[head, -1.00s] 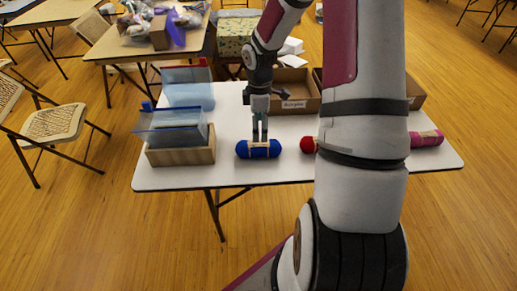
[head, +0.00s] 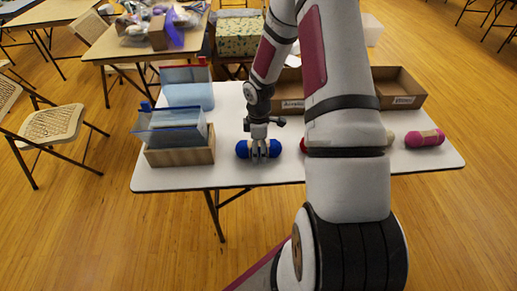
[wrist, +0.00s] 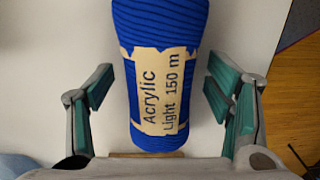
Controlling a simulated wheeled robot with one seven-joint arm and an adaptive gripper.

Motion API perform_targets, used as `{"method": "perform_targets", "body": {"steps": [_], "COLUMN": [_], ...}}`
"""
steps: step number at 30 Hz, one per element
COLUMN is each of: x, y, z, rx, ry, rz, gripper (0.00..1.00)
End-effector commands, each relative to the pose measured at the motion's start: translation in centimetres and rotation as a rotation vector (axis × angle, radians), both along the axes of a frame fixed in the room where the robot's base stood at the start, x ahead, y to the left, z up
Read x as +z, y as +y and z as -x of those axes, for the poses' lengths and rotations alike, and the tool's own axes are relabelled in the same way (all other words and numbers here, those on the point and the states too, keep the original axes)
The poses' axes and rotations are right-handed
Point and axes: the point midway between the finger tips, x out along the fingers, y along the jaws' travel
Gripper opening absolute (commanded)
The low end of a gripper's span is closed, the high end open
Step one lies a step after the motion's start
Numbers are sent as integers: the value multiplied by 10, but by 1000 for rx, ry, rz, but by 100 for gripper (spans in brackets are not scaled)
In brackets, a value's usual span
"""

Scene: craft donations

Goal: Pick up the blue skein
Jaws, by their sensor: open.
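The blue skein (head: 243,149) lies on the white table near its front edge, in the head view. In the wrist view the blue skein (wrist: 160,20) fills the middle, with a tan paper band reading "Acrylic Light 150 m". My gripper (head: 259,156) is down over the skein in the head view. In the wrist view my gripper (wrist: 166,98) is open, with one green-padded finger on each side of the skein. A gap shows between each finger and the yarn.
A wooden box (head: 180,157) with blue clear panels stands left of the skein. Part of a red skein (head: 303,145) shows to the right, mostly behind my arm. A pink skein (head: 424,138) lies farther right. Cardboard boxes (head: 401,88) stand at the back.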

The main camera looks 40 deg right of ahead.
Motion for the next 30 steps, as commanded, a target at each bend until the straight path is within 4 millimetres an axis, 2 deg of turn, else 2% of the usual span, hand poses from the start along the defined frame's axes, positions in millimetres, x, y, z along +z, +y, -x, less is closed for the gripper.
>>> {"method": "perform_targets", "body": {"steps": [3, 4, 9, 10, 11, 22, 26, 30], "x": [0, 0, 1, 1, 1, 4, 13, 31], "y": [0, 0, 0, 0, 0, -1, -1, -1], "z": [0, 0, 0, 0, 0, 0, 0, -1], "rx": [0, 0, -1, -1, -1, -1, -2, -1], "ry": [-1, -1, -1, -1, -1, -2, -2, -3], "rz": [1, 1, 1, 1, 1, 1, 1, 2], "gripper": [73, 69, 30, 23, 21, 21, 21, 21]}}
